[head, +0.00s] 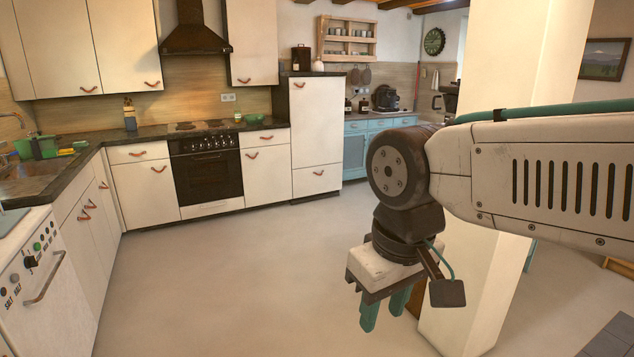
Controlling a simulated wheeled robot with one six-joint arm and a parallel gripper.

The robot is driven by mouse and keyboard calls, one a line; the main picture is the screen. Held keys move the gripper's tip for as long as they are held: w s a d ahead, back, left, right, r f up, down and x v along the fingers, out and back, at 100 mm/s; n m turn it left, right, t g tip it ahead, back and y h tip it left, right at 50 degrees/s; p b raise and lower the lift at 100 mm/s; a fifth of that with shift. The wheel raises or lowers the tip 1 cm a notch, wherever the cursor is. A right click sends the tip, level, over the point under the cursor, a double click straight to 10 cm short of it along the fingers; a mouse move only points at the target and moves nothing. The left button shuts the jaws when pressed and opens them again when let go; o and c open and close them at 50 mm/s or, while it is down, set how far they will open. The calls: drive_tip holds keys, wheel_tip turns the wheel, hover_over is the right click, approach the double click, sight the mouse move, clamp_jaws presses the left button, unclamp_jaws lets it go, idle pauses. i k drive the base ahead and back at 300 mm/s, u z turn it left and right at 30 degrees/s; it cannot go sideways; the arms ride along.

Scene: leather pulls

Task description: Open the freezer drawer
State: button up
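The tall white fridge cabinet (317,120) stands at the right end of the back counter run. Its low bottom front, which looks like the freezer drawer (307,184), sits flush and closed under the upper door. A brown leather pull (318,173) is fixed near the drawer's top edge. My gripper (385,308) hangs pointing down over the floor, in front and to the right of the drawer and well apart from it. Its teal fingers are spread with a gap between them and hold nothing visible.
A black oven (208,177) and white cabinets with leather pulls line the back wall. A white appliance (45,290) stands at the left. Blue cabinets (354,155) are right of the fridge. A cream pillar (490,200) stands behind my arm. The floor (235,275) before the fridge is clear.

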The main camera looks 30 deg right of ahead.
sight(318, 180)
drive_tip(key=z, duration=0.85)
drive_tip(key=i, duration=6.95)
drive_tip(key=z, duration=2.3)
drive_tip(key=i, duration=0.25)
drive_tip(key=u, duration=0.9)
